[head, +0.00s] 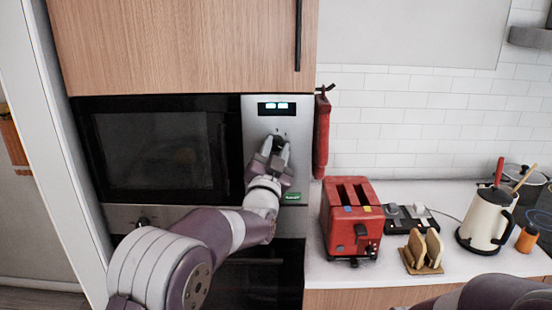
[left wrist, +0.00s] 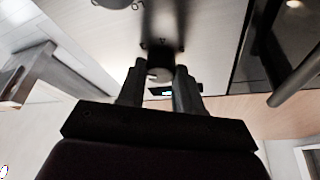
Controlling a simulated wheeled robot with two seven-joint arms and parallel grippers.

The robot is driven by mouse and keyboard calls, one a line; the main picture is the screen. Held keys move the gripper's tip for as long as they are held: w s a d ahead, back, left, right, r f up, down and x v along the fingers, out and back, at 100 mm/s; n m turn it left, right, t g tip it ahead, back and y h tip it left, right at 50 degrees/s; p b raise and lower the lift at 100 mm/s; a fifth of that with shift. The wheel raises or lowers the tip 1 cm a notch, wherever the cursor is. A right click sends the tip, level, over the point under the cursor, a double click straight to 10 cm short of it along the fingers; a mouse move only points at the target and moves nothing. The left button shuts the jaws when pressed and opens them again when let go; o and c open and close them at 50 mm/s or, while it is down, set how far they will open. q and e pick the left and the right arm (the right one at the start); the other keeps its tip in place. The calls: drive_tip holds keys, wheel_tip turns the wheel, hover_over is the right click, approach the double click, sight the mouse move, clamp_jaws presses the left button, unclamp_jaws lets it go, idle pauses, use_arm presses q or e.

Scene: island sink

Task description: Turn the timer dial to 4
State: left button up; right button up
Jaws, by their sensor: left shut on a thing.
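The microwave (head: 160,150) is built in under a wooden cabinet, with a silver control panel (head: 256,128) on its right side. A lit display (head: 273,106) is at the panel's top; its digits are too small to read. My left gripper (head: 275,145) is at the panel just below the display, shut on the timer dial. In the left wrist view the round dial (left wrist: 160,74) shows between the two fingers. The fingers hide most of it, and I cannot read where its pointer stands. My right gripper is out of view.
A green-marked button (head: 291,197) is low on the panel. A red mitt (head: 321,135) hangs just right of it. A red toaster (head: 351,220), a toast rack (head: 423,250) and a cream kettle (head: 485,218) stand on the counter. The oven is below.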

use_arm(q)
drive_tip(key=m+g+h+b, duration=0.1)
drive_tip(key=m, duration=0.2)
drive_tip(key=m+h+b, duration=0.1)
drive_tip(key=m+b, duration=0.1)
drive_tip(key=m, duration=0.1)
drive_tip(key=shift+a+f+g, duration=0.15)
drive_tip(key=shift+g, duration=0.25)
drive_tip(key=shift+m+g+h+b, duration=0.4)
drive_tip(key=shift+m, duration=0.8)
drive_tip(key=shift+r+m+g, duration=0.25)
drive_tip(key=shift+m+g, duration=0.15)
drive_tip(key=shift+m, duration=0.6)
drive_tip(key=shift+r+m+g, duration=0.1)
drive_tip(key=shift+m+g, duration=0.2)
drive_tip(key=shift+m, duration=0.6)
drive_tip(key=shift+r+m+g+p, duration=0.1)
drive_tip(key=shift+m+g+p, duration=0.25)
drive_tip(key=shift+m, duration=0.55)
drive_tip(key=shift+m+g+y+p, duration=0.3)
drive_tip(key=shift+m+g+p, duration=0.15)
drive_tip(key=shift+m+p, duration=0.6)
drive_tip(key=shift+m+g, duration=0.3)
drive_tip(key=shift+m, duration=0.45)
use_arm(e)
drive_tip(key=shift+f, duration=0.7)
use_arm(q)
drive_tip(key=shift+y+p, duration=0.3)
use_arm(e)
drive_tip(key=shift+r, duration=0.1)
